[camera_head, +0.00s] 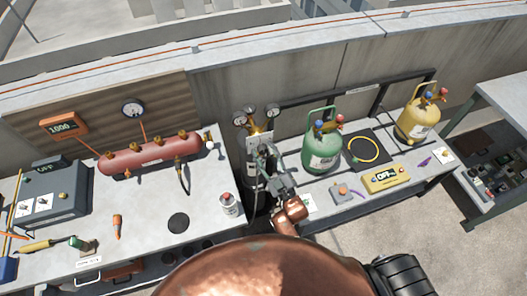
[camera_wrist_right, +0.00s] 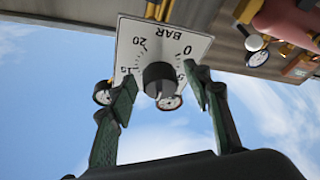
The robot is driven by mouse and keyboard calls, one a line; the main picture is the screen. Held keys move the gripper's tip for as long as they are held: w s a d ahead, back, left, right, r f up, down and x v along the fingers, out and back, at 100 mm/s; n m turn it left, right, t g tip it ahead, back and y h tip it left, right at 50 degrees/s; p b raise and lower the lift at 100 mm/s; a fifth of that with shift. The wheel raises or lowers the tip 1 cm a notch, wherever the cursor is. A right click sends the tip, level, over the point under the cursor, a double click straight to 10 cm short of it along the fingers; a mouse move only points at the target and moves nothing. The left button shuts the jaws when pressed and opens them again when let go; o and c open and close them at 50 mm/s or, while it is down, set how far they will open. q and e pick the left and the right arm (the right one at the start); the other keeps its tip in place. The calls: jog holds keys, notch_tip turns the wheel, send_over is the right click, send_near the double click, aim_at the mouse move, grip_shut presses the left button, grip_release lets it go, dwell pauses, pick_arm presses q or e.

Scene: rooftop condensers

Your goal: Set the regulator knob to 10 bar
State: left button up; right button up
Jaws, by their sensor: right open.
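The dark round regulator knob (camera_wrist_right: 158,78) sits on a white scale plate (camera_wrist_right: 165,42) in the right wrist view. The plate reads BAR, upside down, with 0, 15 and 20 legible. I cannot make out where the knob points. My right gripper (camera_wrist_right: 164,92) is open, one green finger on each side of the knob, with gaps showing between them in the picture. In the head view my right gripper (camera_head: 266,158) is in front of the white plate (camera_head: 260,142) near the wall; the knob is hidden there. My left gripper is not in view.
Two gauges (camera_head: 255,115) flank the plate's top. A green cylinder (camera_head: 321,150) stands close to the right of my gripper, a yellow cylinder (camera_head: 417,122) farther right. A red manifold tank (camera_head: 150,153) and a white can (camera_head: 229,204) are on the left bench.

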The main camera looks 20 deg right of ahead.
jog(key=v, duration=1.2)
jog(key=s+d+f+m+g+h, duration=0.1)
jog(key=s+d+f+g, duration=0.2)
jog(key=f, duration=1)
jog(key=s+d+f+m+g+h, duration=0.15)
jog(key=s+f+g, duration=0.25)
jog(key=f, duration=0.9)
jog(key=s+d+f+m+g+h, duration=0.1)
jog(key=s+f+m+g, duration=0.2)
jog(key=f, duration=1)
jog(key=s+d+f+g, duration=0.2)
jog(key=s+f, duration=0.4)
jog(key=s, duration=0.5)
jog(key=s+d+f+m+g+h, duration=0.1)
jog(key=s+d+f+g, duration=0.2)
jog(key=s, duration=0.9)
jog(key=s+d+f+m+g+h, duration=0.1)
jog(key=s+d+f+g, duration=0.2)
jog(key=s+f, duration=0.6)
jog(key=shift+s+d+f+g, duration=0.25)
jog(key=shift+s+f+g, duration=0.05)
jog(key=shift+s+g, duration=0.95)
